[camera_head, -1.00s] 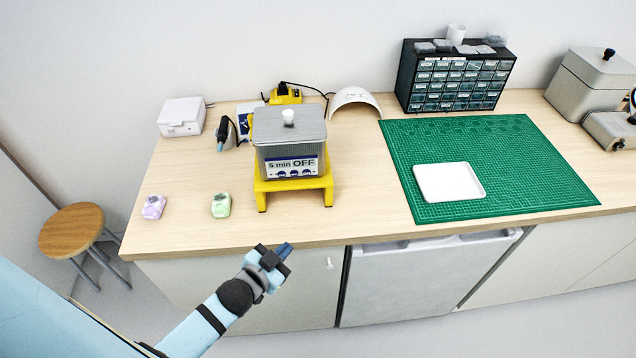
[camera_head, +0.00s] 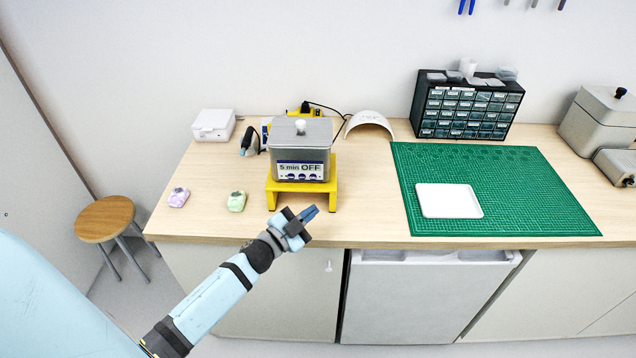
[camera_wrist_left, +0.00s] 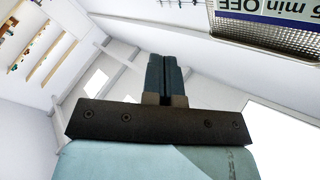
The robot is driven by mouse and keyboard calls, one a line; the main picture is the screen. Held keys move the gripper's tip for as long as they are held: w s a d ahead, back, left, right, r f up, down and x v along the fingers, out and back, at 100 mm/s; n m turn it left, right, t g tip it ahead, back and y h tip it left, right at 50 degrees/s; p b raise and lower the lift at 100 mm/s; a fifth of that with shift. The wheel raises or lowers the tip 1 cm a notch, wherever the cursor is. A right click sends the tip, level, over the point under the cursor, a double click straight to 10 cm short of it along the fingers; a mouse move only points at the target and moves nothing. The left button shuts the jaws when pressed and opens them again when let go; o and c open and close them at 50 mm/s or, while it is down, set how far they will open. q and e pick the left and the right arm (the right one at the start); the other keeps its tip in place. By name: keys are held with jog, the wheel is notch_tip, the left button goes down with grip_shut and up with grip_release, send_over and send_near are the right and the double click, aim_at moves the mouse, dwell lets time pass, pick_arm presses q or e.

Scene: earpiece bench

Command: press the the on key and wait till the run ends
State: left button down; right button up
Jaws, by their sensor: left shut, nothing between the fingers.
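The ultrasonic-style cleaner (camera_head: 299,147) is a grey metal box with a knobbed lid, standing on a yellow stand (camera_head: 330,192). Its front panel (camera_head: 300,170) reads "5 min OFF", with small blue marks below the words. The panel shows upside down at the top right of the left wrist view (camera_wrist_left: 265,10). My left gripper (camera_head: 309,214) is shut and empty, in front of the stand and below the panel, apart from both. The single keys are too small to tell apart. My right gripper is not in view.
A purple piece (camera_head: 178,197) and a green piece (camera_head: 237,201) lie on the bench left of the stand. A green mat (camera_head: 530,190) with a white tray (camera_head: 448,201) lies to the right. A drawer cabinet (camera_head: 467,107) stands behind.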

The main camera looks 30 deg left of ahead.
pick_arm(q)
jog(key=shift+w+a, duration=0.1)
dwell(0.3)
jog(key=b, duration=0.2)
send_near(324, 173)
jog(key=w+d, duration=0.2)
jog(key=d, duration=0.1)
jog(key=shift+w+a+r, duration=0.15)
jog(key=shift+w+a, duration=0.1)
jog(key=shift+w, duration=0.25)
jog(key=shift+w+a+r, duration=0.2)
jog(key=shift+w+a, duration=0.05)
jog(key=shift+w, duration=0.2)
jog(key=shift+w, duration=0.1)
dwell(1.1)
jog(key=shift+w+a, duration=0.2)
jog(key=shift+w, duration=0.05)
jog(key=shift+w+a, duration=0.2)
jog(key=shift+w, duration=0.1)
dwell(0.9)
jog(key=shift+s, duration=0.1)
jog(key=shift+s+d+p, duration=0.4)
jog(key=shift+s, duration=0.2)
